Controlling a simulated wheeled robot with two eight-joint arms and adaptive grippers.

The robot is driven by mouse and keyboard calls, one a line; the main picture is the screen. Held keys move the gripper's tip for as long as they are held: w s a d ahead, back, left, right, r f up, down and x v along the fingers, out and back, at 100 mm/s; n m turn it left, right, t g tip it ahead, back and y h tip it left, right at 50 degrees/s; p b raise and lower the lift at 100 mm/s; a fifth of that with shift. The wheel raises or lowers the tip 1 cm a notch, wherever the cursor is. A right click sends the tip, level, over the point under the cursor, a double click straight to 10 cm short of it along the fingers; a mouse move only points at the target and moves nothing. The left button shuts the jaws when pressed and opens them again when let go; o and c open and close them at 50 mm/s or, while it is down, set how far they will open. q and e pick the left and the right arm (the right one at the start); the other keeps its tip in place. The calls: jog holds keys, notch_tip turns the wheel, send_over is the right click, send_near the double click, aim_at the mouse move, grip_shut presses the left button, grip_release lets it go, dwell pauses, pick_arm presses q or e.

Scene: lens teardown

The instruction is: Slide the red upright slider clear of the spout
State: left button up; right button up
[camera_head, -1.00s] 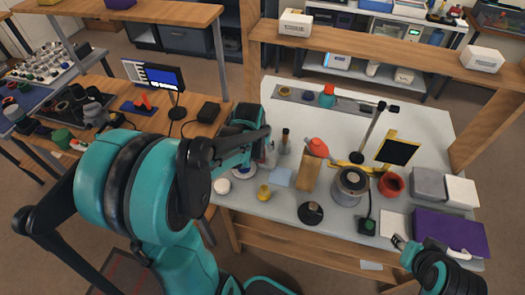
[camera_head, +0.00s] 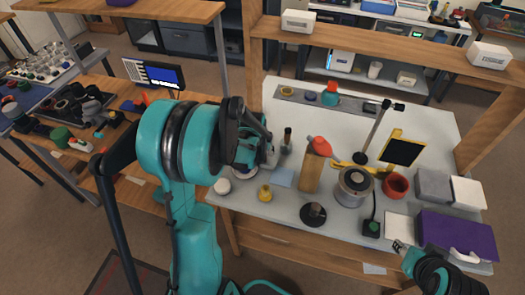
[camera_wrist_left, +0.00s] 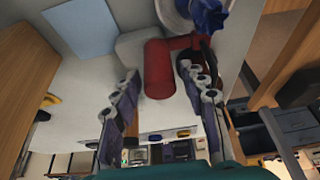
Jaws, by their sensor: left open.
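In the left wrist view a red upright cylinder (camera_wrist_left: 158,72), which looks like the slider, stands on the pale worktop. A short red arm (camera_wrist_left: 183,42) runs from it towards a blue piece (camera_wrist_left: 207,16) on a white round base. I cannot tell which part is the spout. My left gripper (camera_wrist_left: 163,108) is open, one finger on each side of the cylinder's line, with no clear contact. In the head view my left gripper (camera_head: 258,148) is over the table's left end and hides the slider. My right gripper (camera_head: 400,246) is at the front right, too small to read.
A wooden block (camera_head: 309,172), an orange-red bottle (camera_head: 320,146), a yellow weight-like piece (camera_head: 265,193) and a white jar (camera_head: 222,186) stand nearby. A pale blue sheet (camera_head: 282,177) lies flat. A metal pot (camera_head: 353,187) stands farther right.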

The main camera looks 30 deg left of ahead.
aim_at(272, 164)
pick_arm(q)
grip_shut()
jog(key=shift+w+d, duration=0.25)
jog(key=shift+d, duration=0.75)
jog(key=shift+w+d, duration=0.2)
jog(key=shift+d, duration=0.75)
grip_release()
jog(key=shift+a, duration=0.1)
jog(key=v, duration=1.2)
jog(key=shift+s, duration=0.15)
jog(key=s+d+r+m+t+h, duration=0.1)
jog(key=s+d+r+m+t, duration=0.1)
jog(key=s+d, duration=0.9)
jog(key=s+t, duration=0.1)
jog(key=s, duration=0.3)
jog(key=shift+r+m, duration=0.2)
jog(key=shift+m, duration=0.1)
